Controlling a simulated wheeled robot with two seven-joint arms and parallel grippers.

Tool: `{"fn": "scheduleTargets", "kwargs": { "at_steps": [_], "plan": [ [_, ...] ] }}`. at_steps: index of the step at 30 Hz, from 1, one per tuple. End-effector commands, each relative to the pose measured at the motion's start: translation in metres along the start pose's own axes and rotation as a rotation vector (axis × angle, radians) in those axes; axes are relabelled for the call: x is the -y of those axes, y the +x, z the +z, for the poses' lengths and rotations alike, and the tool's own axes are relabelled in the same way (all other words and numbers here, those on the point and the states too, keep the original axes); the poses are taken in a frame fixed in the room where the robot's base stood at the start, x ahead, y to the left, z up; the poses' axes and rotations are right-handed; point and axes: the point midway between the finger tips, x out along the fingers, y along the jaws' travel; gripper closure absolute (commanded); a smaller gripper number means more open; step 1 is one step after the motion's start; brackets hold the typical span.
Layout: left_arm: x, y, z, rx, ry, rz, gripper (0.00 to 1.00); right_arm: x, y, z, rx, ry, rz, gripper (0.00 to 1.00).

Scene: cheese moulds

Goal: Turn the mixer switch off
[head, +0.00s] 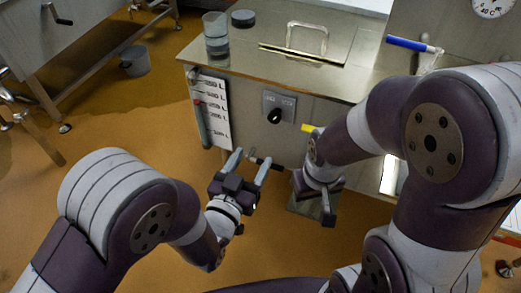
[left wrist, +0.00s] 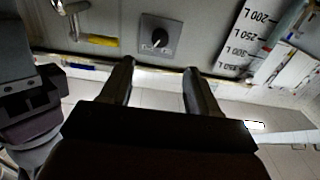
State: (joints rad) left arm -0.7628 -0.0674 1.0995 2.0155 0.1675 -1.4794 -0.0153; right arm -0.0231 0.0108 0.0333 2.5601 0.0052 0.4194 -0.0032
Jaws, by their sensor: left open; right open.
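The mixer switch is a black knob (head: 274,116) on a grey plate (head: 284,103) on the front of the steel vat. It also shows in the left wrist view (left wrist: 159,38), between and beyond my fingertips; its set position is too small to read. My left gripper (head: 248,163) is open and empty, below and slightly left of the switch, apart from it. Its two fingers also show in the left wrist view (left wrist: 158,68). My right gripper (head: 314,201) is open, below and right of the switch, partly hidden by its own arm; it also shows at the left in the wrist view (left wrist: 30,105).
A yellow-handled valve (head: 308,128) sits right of the switch, near my right arm. A level scale (head: 213,108) is to its left. On the vat top are a clear beaker (head: 216,38), a dark round lid (head: 243,18) and a blue-handled tool (head: 408,44).

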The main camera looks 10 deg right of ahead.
Motion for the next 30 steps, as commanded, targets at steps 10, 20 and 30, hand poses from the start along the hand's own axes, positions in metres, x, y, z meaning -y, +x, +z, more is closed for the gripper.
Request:
{"fn": "scheduleTargets", "kwargs": {
  "at_steps": [10, 20, 30],
  "plan": [
    [0.001, 0.079, 0.001, -0.002, 0.001, -0.002, 0.39, 0.0, 0.021, 0.002, -0.001, 0.0, 0.0, 0.56],
    [0.001, 0.123, -0.002, 0.001, 0.0, -0.002, 0.39, 0.0, 0.031, 0.004, 0.0, 0.0, 0.0, 0.56],
    [0.001, 0.123, -0.003, 0.001, 0.0, -0.002, 0.72, 0.0, 0.03, 0.004, 0.0, 0.0, 0.0, 0.56]
  ]
}}
